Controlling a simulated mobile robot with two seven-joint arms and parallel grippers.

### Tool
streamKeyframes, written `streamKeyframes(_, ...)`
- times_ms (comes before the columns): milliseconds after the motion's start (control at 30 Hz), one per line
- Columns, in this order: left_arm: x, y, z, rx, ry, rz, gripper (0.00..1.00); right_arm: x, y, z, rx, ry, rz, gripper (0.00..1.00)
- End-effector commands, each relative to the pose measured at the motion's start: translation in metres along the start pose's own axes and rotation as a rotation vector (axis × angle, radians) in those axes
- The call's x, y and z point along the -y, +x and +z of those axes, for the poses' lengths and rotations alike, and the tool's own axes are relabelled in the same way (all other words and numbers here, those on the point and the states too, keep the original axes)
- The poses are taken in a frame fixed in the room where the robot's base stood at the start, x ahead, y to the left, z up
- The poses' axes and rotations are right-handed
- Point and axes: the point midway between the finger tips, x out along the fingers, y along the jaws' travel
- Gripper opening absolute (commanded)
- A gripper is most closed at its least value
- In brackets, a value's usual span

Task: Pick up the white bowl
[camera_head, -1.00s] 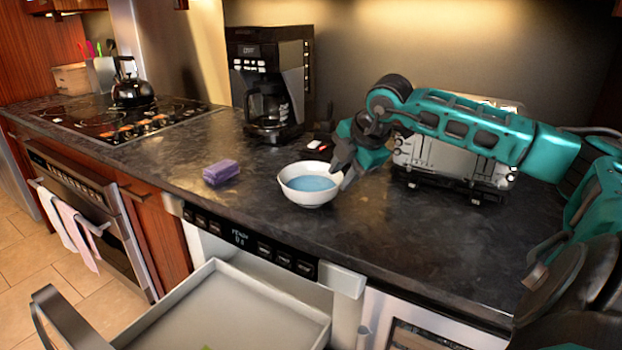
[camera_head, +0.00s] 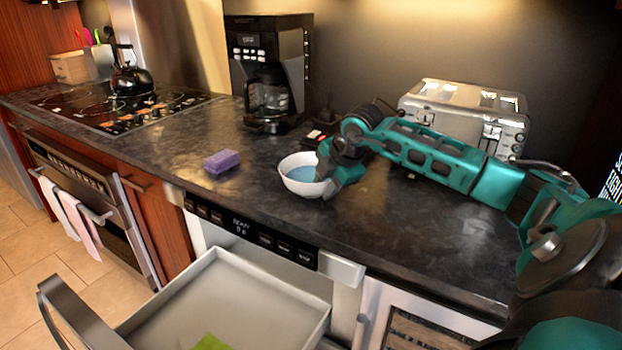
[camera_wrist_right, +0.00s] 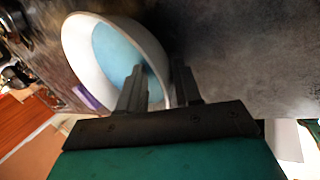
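The white bowl (camera_head: 298,188) has a light blue inside and sits upright on the dark counter, near its front edge. My right gripper (camera_head: 327,184) is low at the bowl's right rim and hides part of it. In the right wrist view the bowl (camera_wrist_right: 88,55) fills the upper left. There my right gripper (camera_wrist_right: 160,88) has its fingers apart, one over the inside of the bowl and one outside, with the rim between them. I cannot tell whether the fingers touch the rim. My left gripper is not in view.
A purple sponge (camera_head: 222,162) lies left of the bowl. A coffee maker (camera_head: 270,65) stands behind it, and a toaster (camera_head: 465,112) stands behind my right arm. An open microwave drawer (camera_head: 250,310) juts out below the counter with something green (camera_head: 212,342) in it.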

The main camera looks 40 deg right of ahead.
Motion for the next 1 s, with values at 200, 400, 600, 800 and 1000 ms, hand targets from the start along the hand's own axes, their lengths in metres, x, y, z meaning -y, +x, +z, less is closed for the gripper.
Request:
streamKeyframes(200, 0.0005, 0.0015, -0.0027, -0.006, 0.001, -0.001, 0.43, 0.0, -0.0004, 0.0002, 0.0, 0.0, 0.0, 0.2)
streamKeyframes(400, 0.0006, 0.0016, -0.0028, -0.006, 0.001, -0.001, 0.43, 0.0001, -0.0006, 0.0002, 0.0, 0.0, 0.0, 0.01)
streamKeyframes(600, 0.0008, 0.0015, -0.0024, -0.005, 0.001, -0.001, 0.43, 0.0001, -0.0006, 0.0003, 0.001, 0.0, 0.0, 0.0)
streamKeyframes(800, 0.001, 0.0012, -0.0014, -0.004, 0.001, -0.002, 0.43, 0.0001, -0.0007, 0.0003, 0.001, 0.0, 0.0, 0.0)
streamKeyframes(1000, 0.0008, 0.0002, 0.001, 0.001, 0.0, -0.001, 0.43, 0.0001, -0.0007, 0.0003, 0.001, 0.0, 0.0, 0.0)
